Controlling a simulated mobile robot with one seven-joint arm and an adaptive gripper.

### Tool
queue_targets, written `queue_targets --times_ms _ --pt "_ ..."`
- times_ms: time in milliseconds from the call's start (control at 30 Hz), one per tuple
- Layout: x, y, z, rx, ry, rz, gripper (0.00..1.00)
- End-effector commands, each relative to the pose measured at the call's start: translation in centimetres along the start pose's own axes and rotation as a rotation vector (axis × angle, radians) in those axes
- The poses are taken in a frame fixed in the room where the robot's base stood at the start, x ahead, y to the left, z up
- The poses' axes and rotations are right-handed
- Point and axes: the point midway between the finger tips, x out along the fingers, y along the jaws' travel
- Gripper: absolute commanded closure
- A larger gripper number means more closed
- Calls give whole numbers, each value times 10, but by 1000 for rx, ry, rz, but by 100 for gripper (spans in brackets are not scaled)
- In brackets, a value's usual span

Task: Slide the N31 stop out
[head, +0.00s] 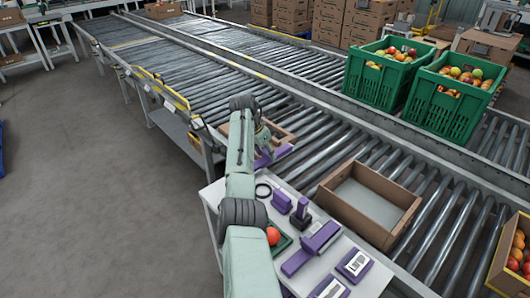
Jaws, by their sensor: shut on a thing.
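My gripper (264,146) is at the near edge of the roller conveyor, reaching down over a purple piece (275,156) that looks like the stop. The fingers are small and partly hidden by my arm, but they appear shut on this piece. The purple piece lies beside a shallow brown cardboard tray (285,134). No N31 marking is readable at this size, and part of the piece is hidden under the gripper.
A white side table (262,208) holds several purple devices (312,247), a black ring (263,190) and a red tomato (273,235). An empty cardboard box (371,205) sits on the rollers to the right. Green crates (380,80) of produce stand on the far conveyor.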

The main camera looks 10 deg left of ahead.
Motion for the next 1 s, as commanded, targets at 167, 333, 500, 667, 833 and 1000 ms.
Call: queue_targets --times_ms 167,333,500,667,833,1000 --pt "0 2 -7 6 14 -4 54" --pt "0 1 -5 4 10 -4 43" --pt "0 0 -4 3 8 -4 38" --pt "-1 0 -3 2 7 -3 38" --pt "-13 -1 -3 3 9 -6 38" --pt "-46 -1 -4 3 10 -7 38"
